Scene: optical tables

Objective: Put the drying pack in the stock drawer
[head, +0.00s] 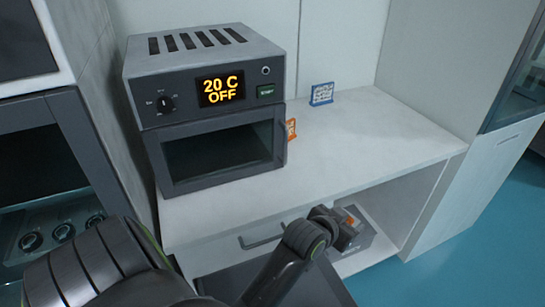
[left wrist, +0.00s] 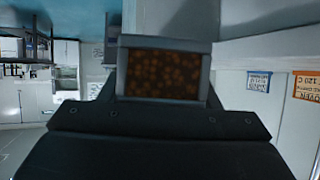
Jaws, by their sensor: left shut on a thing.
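The drying pack shows in the left wrist view as a dark window of orange-brown beads (left wrist: 163,75) in a grey frame, held between the fingers. In the head view only a small orange patch of the pack (head: 351,221) shows at the fingertips. My left gripper (head: 347,228) is shut on it, in front of the open bay under the worktop. A drawer front with a bar handle (head: 262,241) sits under the worktop, left of the gripper and partly behind my arm. I cannot tell whether it is the stock drawer. My right gripper is not in view.
An oven (head: 212,110) reading "20 C OFF" stands on the white worktop (head: 375,135), its door closed. A blue sign (head: 321,94) and an orange sign (head: 291,129) stand near it. The worktop's right part is clear. A cabinet (head: 480,165) stands at the right.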

